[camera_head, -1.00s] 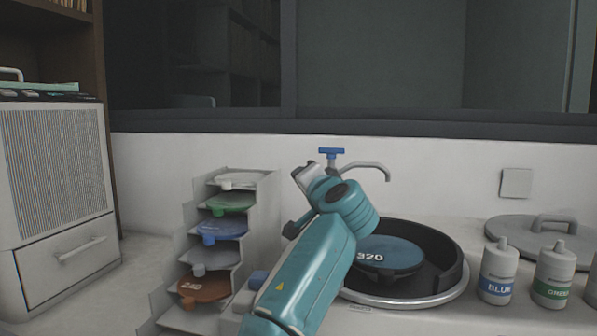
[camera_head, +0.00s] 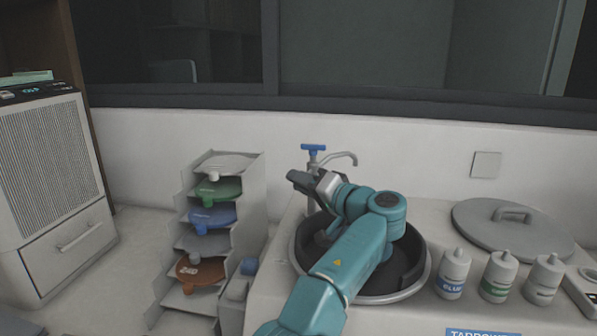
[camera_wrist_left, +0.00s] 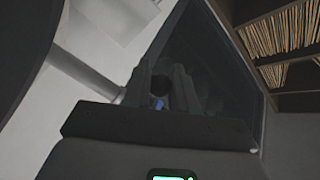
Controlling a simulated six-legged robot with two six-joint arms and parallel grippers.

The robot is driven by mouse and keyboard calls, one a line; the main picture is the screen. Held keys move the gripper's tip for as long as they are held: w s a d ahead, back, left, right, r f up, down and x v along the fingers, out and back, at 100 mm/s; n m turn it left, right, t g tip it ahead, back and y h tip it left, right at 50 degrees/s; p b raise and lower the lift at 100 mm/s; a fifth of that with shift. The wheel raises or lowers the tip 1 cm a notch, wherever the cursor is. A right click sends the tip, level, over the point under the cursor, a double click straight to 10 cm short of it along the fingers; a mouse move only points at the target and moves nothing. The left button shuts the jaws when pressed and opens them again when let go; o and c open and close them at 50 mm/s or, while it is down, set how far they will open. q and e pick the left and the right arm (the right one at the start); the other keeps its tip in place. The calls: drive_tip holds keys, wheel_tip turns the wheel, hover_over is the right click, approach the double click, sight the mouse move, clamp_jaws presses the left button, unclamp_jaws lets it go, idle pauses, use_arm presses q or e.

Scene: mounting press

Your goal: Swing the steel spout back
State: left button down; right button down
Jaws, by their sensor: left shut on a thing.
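The steel spout (camera_head: 340,156) curves to the right from the top of its post, with its end turned down. A blue T-shaped handle (camera_head: 313,148) sits above it. My left gripper (camera_head: 303,181) is in front of the post, below and left of the spout. The visible curve and end of the spout are clear of the fingers. In the wrist view my left gripper (camera_wrist_left: 160,85) is shut on a small dark round thing (camera_wrist_left: 158,103) with a bit of blue by it; what it is I cannot tell. A grey tube (camera_wrist_left: 85,73) runs beside the left finger. My right gripper is not in view.
The round black bowl (camera_head: 408,262) with a steel rim lies under my left arm. A rack (camera_head: 250,185) of coloured discs stands left. Bottles (camera_head: 453,274) and a grey lid (camera_head: 485,235) are at the right. The wall and window close off the back.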

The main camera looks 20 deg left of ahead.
use_arm(q)
drive_tip(key=shift+r, duration=0.25)
drive_tip(key=c, duration=1.3)
unclamp_jaws()
drive_tip(key=o, duration=0.4)
drive_tip(key=shift+w+d, duration=0.1)
drive_tip(key=shift+w, duration=0.1)
drive_tip(key=shift+c, duration=0.2)
drive_tip(key=shift+d+f, duration=0.1)
drive_tip(key=shift+f, duration=0.05)
drive_tip(key=shift+s, duration=0.2)
drive_tip(key=p+v, duration=0.1)
drive_tip(key=v, duration=1.5)
